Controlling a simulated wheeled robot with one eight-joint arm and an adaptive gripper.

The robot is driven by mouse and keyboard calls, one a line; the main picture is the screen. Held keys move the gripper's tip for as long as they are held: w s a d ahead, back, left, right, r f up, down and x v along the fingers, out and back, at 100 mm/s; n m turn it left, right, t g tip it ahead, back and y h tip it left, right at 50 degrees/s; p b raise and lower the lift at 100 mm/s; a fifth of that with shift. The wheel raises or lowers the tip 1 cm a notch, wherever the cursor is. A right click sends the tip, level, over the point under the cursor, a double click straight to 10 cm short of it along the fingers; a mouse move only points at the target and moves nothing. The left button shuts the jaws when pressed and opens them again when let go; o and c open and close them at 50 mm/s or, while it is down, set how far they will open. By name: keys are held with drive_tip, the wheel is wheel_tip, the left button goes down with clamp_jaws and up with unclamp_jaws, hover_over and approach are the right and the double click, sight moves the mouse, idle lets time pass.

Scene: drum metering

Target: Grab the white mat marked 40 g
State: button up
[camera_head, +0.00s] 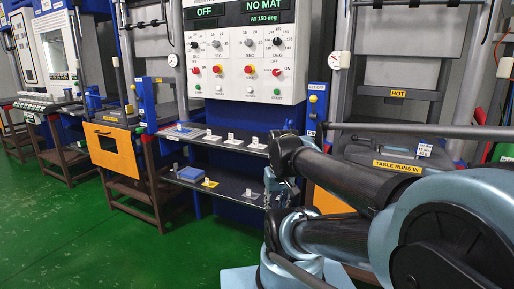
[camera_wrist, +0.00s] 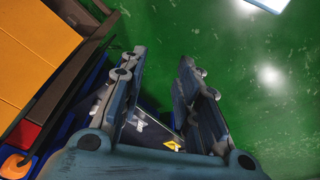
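Mats with upright tags lie on two dark shelves below the control panel in the head view. The upper shelf (camera_head: 225,149) bears several white-tagged mats, including one white tag (camera_head: 233,139), and a blue piece (camera_head: 183,130). The lower shelf (camera_head: 228,189) bears a blue piece (camera_head: 190,174), a yellow tag (camera_head: 210,182) and a white tag (camera_head: 250,194). No gram marks are readable, so I cannot tell which is 40 g. My gripper (camera_wrist: 162,57) is open and empty in the wrist view. A white tag (camera_wrist: 140,125) and yellow tag (camera_wrist: 173,146) show beyond its fingers.
The control panel (camera_head: 243,48) reads "OFF" and "NO MAT". An orange panel (camera_head: 114,148) on a brown frame stands left of the shelves. A machine with a "TABLE RUNS IN" label (camera_head: 398,166) stands behind my arm. Green floor (camera_head: 95,238) is open at front left.

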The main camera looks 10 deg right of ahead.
drive_tip(key=w+d+r+n+y, duration=0.1)
drive_tip(key=w+r+n, duration=0.3)
drive_tip(key=w+r, duration=0.85)
drive_tip(key=w+d+r+n+y, duration=0.1)
drive_tip(key=w+r+n+y, duration=0.15)
drive_tip(key=w+r, duration=1)
drive_tip(key=w+d+n, duration=0.2)
drive_tip(key=w, duration=0.6)
drive_tip(key=w+d+n, duration=0.2)
drive_tip(key=w, duration=0.5)
approach(254, 138)
drive_tip(key=x, duration=0.4)
drive_tip(key=shift+w+d+f, duration=0.15)
drive_tip(key=shift+d+f, duration=0.1)
drive_tip(key=shift+f, duration=0.25)
drive_tip(key=shift+a+x, duration=0.2)
drive_tip(key=shift+x, duration=2.45)
drive_tip(key=shift+w+r, duration=0.1)
drive_tip(key=shift+w, duration=0.05)
clamp_jaws()
